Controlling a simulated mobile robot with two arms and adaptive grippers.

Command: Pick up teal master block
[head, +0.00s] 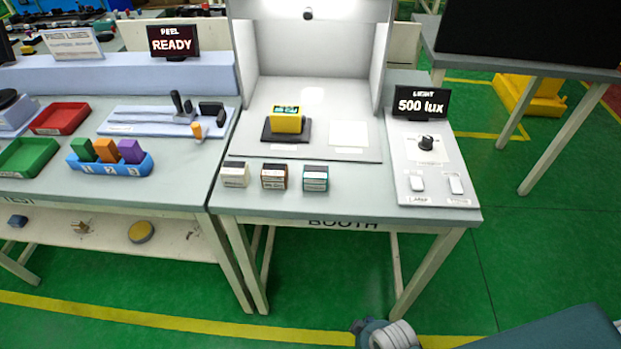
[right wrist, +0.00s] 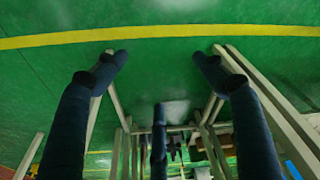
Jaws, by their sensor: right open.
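The teal master block (head: 315,179) is a small block with a dark top and a pale label on its front. It stands on the front of the booth table, rightmost in a row with a brown block (head: 273,177) and a whitish block (head: 235,175). My right gripper (right wrist: 160,62) shows in the right wrist view with its dark fingers spread and nothing between them. It faces the green floor and table legs, away from the blocks. In the head view, part of my right arm shows at the bottom right, below the table. My left gripper is not in view.
Behind the blocks, a yellow device (head: 286,120) sits on a dark pad in the lit booth. A light control panel (head: 428,165) lies to the right. A blue holder (head: 110,166) with colored blocks stands on the left table. The booth table's front edge (head: 345,213) is clear.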

